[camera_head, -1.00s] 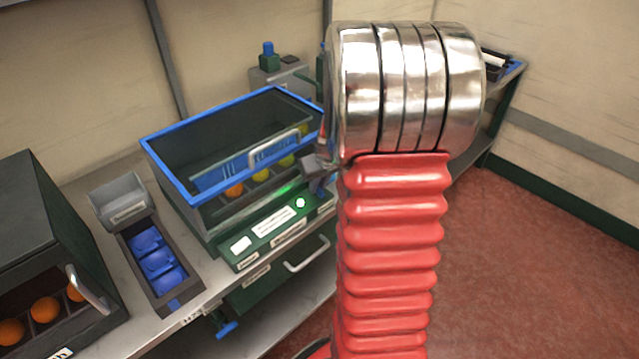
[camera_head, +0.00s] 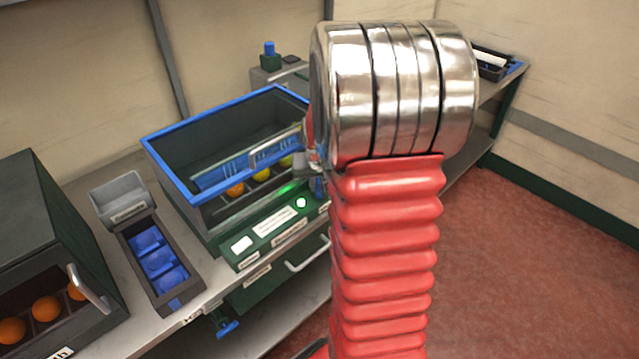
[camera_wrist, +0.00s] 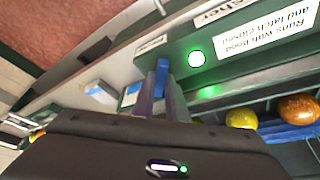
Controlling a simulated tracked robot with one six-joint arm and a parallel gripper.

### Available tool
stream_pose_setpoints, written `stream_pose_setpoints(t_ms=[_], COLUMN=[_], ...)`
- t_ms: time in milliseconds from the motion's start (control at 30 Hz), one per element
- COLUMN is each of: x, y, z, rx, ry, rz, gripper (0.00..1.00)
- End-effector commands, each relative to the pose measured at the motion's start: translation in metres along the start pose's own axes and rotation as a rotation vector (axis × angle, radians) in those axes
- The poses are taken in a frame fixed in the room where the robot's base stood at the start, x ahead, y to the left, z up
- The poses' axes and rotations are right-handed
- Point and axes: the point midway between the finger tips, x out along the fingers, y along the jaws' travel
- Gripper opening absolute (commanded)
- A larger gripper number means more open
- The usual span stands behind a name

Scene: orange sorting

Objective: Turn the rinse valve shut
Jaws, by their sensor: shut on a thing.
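A blue handle (camera_wrist: 162,72), which looks like the rinse valve's, stands at the front panel of the washer in the wrist view. My gripper (camera_wrist: 162,92) is shut on it, one finger on either side. In the head view, my gripper (camera_head: 314,163) is at the right end of the washer's green panel (camera_head: 270,228), partly hidden by my arm. A bit of blue (camera_head: 319,187) shows just under it. The handle's exact angle cannot be made out.
The washer's blue-rimmed hood (camera_head: 168,178) stands over several fruits. A lit round green button (camera_head: 301,203) is close to my gripper. Another blue handle (camera_head: 229,328) is under the bench. A tray of blue pieces (camera_head: 180,300) and a dark cabinet (camera_head: 40,215) are at left.

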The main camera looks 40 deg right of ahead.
Motion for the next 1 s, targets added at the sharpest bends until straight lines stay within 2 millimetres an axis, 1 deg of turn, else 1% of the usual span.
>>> stream_pose_setpoints(t_ms=[400, 433, 667, 700, 1000], x=[-0.0009, -0.0009, -0.0005, -0.0004, -0.002], y=[-0.0007, -0.0008, -0.0006, -0.0006, -0.0005], z=[-0.0015, -0.0015, -0.0007, -0.0006, -0.0004], rx=[0.004, 0.004, 0.003, 0.003, 0.003], ry=[0.003, 0.003, 0.001, 0.001, 0.001], rz=[0.001, 0.001, 0.001, 0.001, 0.001], gripper=[0.0, 0.14, 0.3, 0.31, 0.31])
